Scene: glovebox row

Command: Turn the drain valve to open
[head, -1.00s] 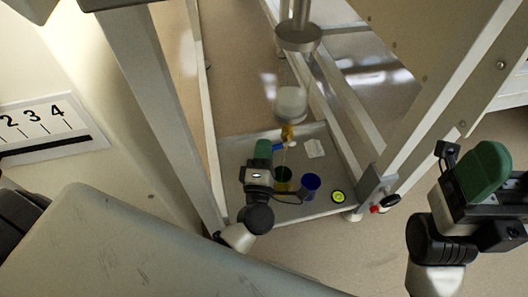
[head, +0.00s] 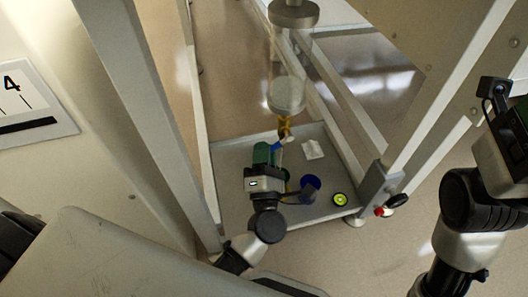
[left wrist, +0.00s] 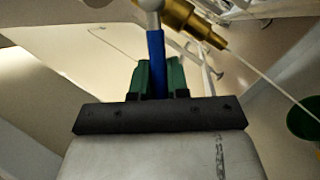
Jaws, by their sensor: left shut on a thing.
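The drain valve is a brass body (head: 285,122) under a clear cylinder (head: 288,85) with pale contents; the brass also shows in the left wrist view (left wrist: 196,20). Its blue lever (head: 277,147) sticks out at an angle to the brass body. My left gripper (head: 264,154) has its green fingers shut on the blue lever, which shows between them in the left wrist view (left wrist: 156,60). My right gripper (head: 520,120) is at the right edge, partly cut off and away from the valve; its jaws cannot be judged.
Below the valve is a grey tray (head: 235,160) with a blue cup (head: 311,183), a white piece (head: 313,149) and a yellow-black round item (head: 340,199). A green cup (left wrist: 303,120) shows in the left wrist view. Frame posts (head: 150,110) stand on both sides.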

